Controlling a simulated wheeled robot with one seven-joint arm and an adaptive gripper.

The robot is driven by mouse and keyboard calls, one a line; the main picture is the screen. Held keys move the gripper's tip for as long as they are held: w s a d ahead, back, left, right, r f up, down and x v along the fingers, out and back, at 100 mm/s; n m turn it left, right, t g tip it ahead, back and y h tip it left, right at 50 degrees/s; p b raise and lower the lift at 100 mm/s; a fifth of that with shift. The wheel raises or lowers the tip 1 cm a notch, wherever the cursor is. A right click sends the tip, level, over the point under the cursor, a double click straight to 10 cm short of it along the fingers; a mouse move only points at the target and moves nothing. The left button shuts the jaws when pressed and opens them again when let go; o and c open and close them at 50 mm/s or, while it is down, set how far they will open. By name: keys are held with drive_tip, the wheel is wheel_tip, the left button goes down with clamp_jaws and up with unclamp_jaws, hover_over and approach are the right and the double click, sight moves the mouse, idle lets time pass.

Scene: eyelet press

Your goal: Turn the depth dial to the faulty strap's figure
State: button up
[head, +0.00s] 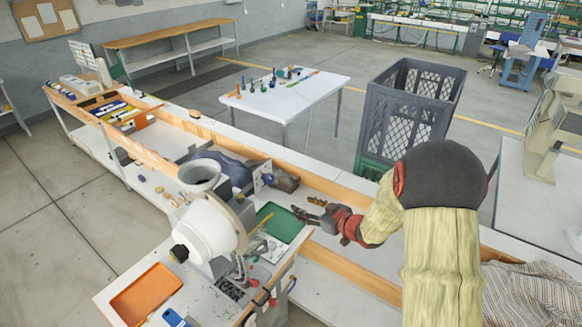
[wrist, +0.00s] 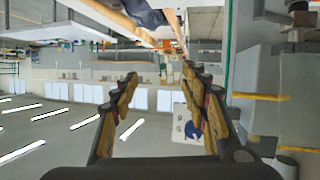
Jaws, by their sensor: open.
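The depth dial appears to be the blue knob (head: 267,179) on a small upright white plate (head: 258,181) at the right side of the press (head: 212,228). In the wrist view, the dial (wrist: 193,130) and its plate (wrist: 179,122) show sideways, partly covered by one finger; marks on the plate are too small to read. My gripper (head: 307,209) is open and empty, to the right of the dial and apart from it. Its fingers (wrist: 160,78) spread wide in the wrist view. I cannot pick out a faulty strap or its figure.
A green tray (head: 283,223) lies between the press and my gripper. An orange tray (head: 146,293) and a blue phone-like object (head: 175,318) lie at the front. A dark crate (head: 408,112) stands behind the bench. A wooden rail (head: 345,192) edges the bench.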

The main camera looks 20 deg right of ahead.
sight(271, 180)
drive_tip(key=a+r+n+t+y, duration=0.2)
drive_tip(key=a+r+y, duration=0.35)
drive_tip(key=r, duration=0.45)
drive_tip(key=p+x, duration=0.1)
drive_tip(key=x, duration=0.6)
drive_tip(key=shift+a, duration=0.1)
drive_tip(key=shift+c, duration=0.5)
drive_tip(key=c, duration=1)
